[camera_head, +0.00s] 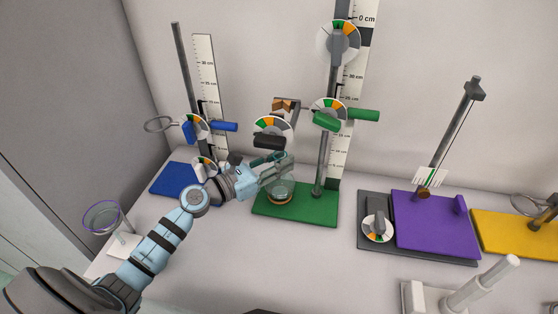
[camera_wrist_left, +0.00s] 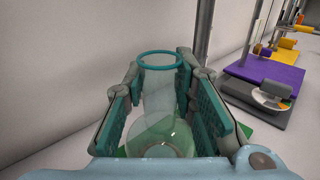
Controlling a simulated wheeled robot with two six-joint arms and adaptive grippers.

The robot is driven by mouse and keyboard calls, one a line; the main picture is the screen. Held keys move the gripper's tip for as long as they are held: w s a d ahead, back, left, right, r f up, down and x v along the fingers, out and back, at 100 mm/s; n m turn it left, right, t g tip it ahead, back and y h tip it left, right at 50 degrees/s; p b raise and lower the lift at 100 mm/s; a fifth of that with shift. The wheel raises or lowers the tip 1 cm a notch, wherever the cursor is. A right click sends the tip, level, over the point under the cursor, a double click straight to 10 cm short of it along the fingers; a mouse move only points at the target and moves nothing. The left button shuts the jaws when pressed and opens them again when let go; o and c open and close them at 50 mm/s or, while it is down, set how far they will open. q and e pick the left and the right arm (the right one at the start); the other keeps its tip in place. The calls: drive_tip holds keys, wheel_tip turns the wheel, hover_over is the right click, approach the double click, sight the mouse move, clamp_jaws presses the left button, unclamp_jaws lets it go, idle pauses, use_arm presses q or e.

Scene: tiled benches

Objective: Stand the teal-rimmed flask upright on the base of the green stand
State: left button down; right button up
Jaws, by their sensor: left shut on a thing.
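The clear flask (camera_head: 283,187) is over the base of the green stand (camera_head: 326,216), in the middle of the camera_head view. Its teal rim shows at the top in the left wrist view (camera_wrist_left: 160,53), and it looks close to upright. My left gripper (camera_head: 277,172) reaches in from the left and is shut on the flask. In the left wrist view both finger pads (camera_wrist_left: 165,95) flank its glass neck. The flask's bottom is over the base, but I cannot tell whether it touches. My right gripper is not in view.
The green stand's rod (camera_head: 321,165) rises just right of the flask, with green clamps (camera_head: 327,121) above. A blue stand base (camera_head: 172,178) is behind my left arm. A purple base (camera_head: 435,225) and yellow base (camera_head: 510,236) stand right. A ringed white holder (camera_head: 124,246) is at left.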

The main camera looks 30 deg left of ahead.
use_arm(q)
drive_tip(key=shift+f+b, duration=0.3)
drive_tip(key=shift+f, duration=0.05)
drive_tip(key=c, duration=1.2)
unclamp_jaws()
drive_tip(key=shift+c, duration=0.2)
drive_tip(key=v, duration=0.7)
drive_tip(key=shift+s, duration=0.25)
drive_tip(key=shift+f, duration=0.1)
drive_tip(key=shift+a, duration=0.1)
